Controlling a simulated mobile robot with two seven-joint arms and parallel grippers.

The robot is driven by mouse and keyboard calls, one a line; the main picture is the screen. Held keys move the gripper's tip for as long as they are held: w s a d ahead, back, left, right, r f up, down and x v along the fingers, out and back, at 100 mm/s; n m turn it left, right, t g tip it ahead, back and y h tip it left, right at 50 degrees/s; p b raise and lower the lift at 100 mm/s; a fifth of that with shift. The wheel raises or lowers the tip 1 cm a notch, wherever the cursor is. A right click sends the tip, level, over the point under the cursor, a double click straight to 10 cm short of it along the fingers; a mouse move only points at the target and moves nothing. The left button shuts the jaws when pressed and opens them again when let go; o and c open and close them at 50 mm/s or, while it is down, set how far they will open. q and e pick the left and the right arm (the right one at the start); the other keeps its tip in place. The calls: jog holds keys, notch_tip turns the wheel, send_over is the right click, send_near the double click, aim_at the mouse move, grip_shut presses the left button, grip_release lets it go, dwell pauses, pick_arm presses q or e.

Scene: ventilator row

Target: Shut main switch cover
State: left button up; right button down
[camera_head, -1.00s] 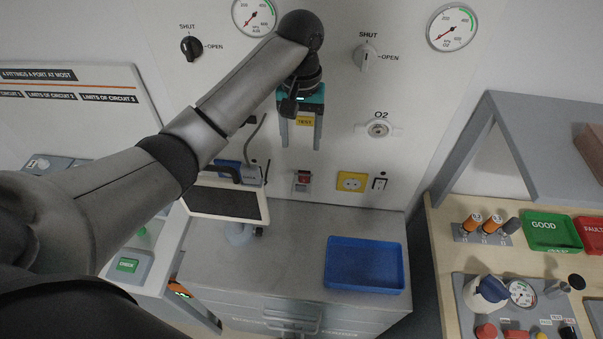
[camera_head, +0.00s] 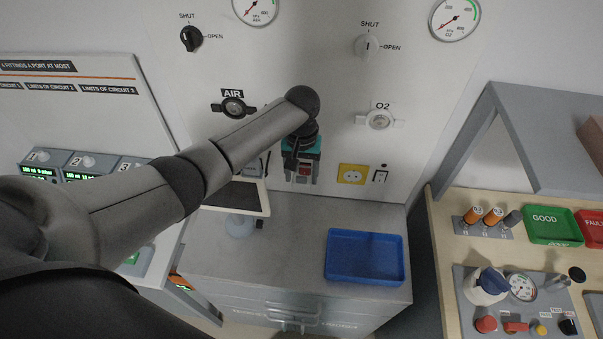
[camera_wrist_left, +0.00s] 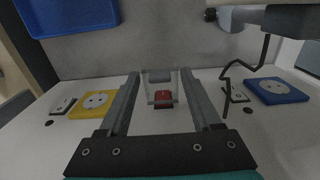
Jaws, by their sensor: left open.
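The main switch shows as a small red rocker (camera_wrist_left: 163,97) on the wall panel in the left wrist view. Its clear cover (camera_wrist_left: 153,83) is a faint see-through outline around and beyond the rocker; I cannot tell its exact angle. My left gripper (camera_wrist_left: 160,77) is open, with one finger on each side of the switch and cover in the picture. I cannot tell whether the fingers touch the cover. In the head view my left gripper (camera_head: 301,181) points down in front of the switch (camera_head: 304,170) and partly hides it. My right gripper is not in view.
A blue socket (camera_wrist_left: 280,91) shows in the wrist view. Below are a grey cabinet top, a blue tray (camera_head: 335,277) and a screen (camera_head: 236,196) left of the gripper.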

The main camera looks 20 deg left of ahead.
pick_arm(q)
jog(key=shift+c, duration=0.3)
grip_shut()
dwell(0.3)
